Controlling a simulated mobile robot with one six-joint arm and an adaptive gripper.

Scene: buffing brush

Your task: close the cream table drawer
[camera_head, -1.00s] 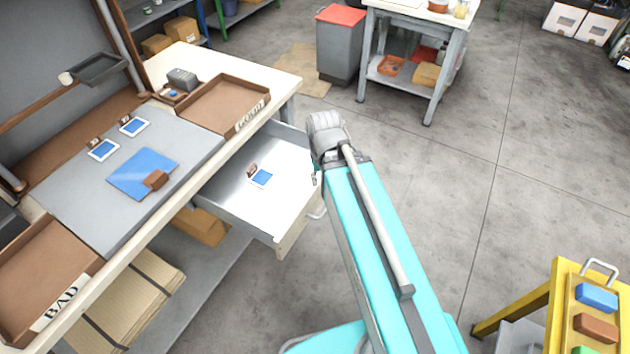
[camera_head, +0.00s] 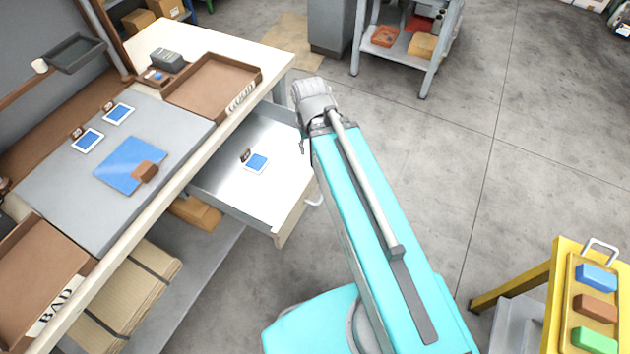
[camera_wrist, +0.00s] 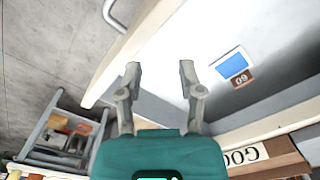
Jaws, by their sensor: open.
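The cream table drawer (camera_head: 255,180) stands pulled out from the workbench, with a grey-white inside and a cream front (camera_head: 294,212). A metal handle (camera_head: 315,197) sticks out from the front, and it also shows at the top of the wrist view (camera_wrist: 113,14). My gripper (camera_wrist: 160,78) is open and empty. In the wrist view its fingers overlie the drawer's inside near the cream front (camera_wrist: 140,45); I cannot tell the height gap or any contact. In the head view my arm hides the fingers and the drawer's far front corner.
A blue-and-white card (camera_head: 257,163) with a brown tagged piece lies in the drawer. The bench holds a GOOD tray (camera_head: 205,72), a BAD tray (camera_head: 40,262) and a blue sheet (camera_head: 130,165). A yellow stand (camera_head: 530,290) is at lower right. Floor in front of the drawer is open.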

